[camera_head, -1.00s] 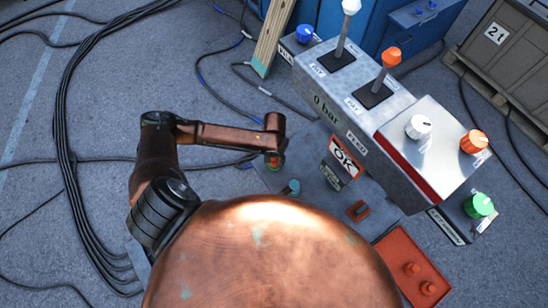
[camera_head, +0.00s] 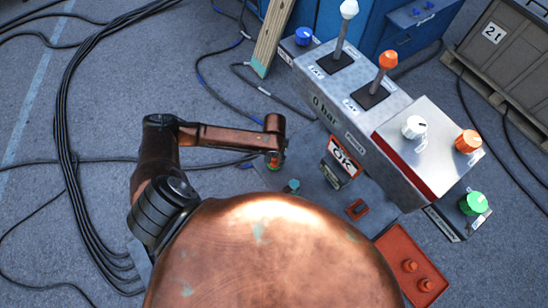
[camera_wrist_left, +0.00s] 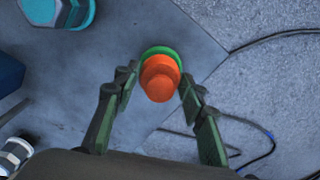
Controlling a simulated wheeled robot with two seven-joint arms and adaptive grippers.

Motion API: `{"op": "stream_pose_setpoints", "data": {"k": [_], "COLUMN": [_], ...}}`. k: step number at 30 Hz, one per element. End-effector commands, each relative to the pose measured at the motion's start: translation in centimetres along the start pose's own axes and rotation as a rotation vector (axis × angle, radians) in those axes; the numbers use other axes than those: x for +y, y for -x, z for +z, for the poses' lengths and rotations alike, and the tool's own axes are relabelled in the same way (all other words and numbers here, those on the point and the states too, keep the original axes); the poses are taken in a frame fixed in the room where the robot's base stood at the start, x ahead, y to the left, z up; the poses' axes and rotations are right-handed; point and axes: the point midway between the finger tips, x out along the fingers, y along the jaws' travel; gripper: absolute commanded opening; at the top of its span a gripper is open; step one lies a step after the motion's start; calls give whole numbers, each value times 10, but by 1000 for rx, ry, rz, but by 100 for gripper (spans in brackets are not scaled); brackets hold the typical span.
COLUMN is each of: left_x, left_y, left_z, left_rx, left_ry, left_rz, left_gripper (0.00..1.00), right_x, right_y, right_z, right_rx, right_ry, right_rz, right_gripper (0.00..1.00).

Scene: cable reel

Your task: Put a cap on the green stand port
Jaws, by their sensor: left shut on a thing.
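In the wrist view an orange cap (camera_wrist_left: 160,80) with a stepped knob sits between the two fingers of my left gripper (camera_wrist_left: 158,88), which is shut on it. The green stand port (camera_wrist_left: 162,52) shows as a green ring just behind the cap; the cap overlaps it, and I cannot tell whether it is fully seated. In the head view my left gripper (camera_head: 273,152) points down at the grey stand plate, with a small bit of green and orange at its tip. My right gripper is not in view.
A red tray (camera_head: 393,250) holds two orange caps (camera_head: 411,266). A teal port (camera_head: 291,186) and a small red block (camera_head: 357,209) are on the stand plate. A grey lever console (camera_head: 345,95) stands right of the gripper. Cables (camera_head: 80,110) lie on the floor.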

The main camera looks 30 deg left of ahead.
Motion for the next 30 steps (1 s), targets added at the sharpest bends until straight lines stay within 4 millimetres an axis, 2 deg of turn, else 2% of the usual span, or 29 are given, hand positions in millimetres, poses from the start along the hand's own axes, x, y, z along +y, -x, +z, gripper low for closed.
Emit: {"op": "stream_pose_setpoints", "data": {"k": [16, 17, 25, 30], "left_x": [0, 0, 0, 0], "left_y": [-6, -6, -6, -6], "left_z": [0, 0, 0, 0], "left_rx": [-1, 0, 0, 0], "left_ry": [-1, -1, -1, 0], "left_rz": [0, 0, 0, 0], "left_gripper": [14, 39, 58, 58], "right_x": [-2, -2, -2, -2], "right_y": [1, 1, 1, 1], "right_z": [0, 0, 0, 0], "right_rx": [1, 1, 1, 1], "right_ry": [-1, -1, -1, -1], "right_rz": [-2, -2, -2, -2], "right_gripper": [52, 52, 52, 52]}}
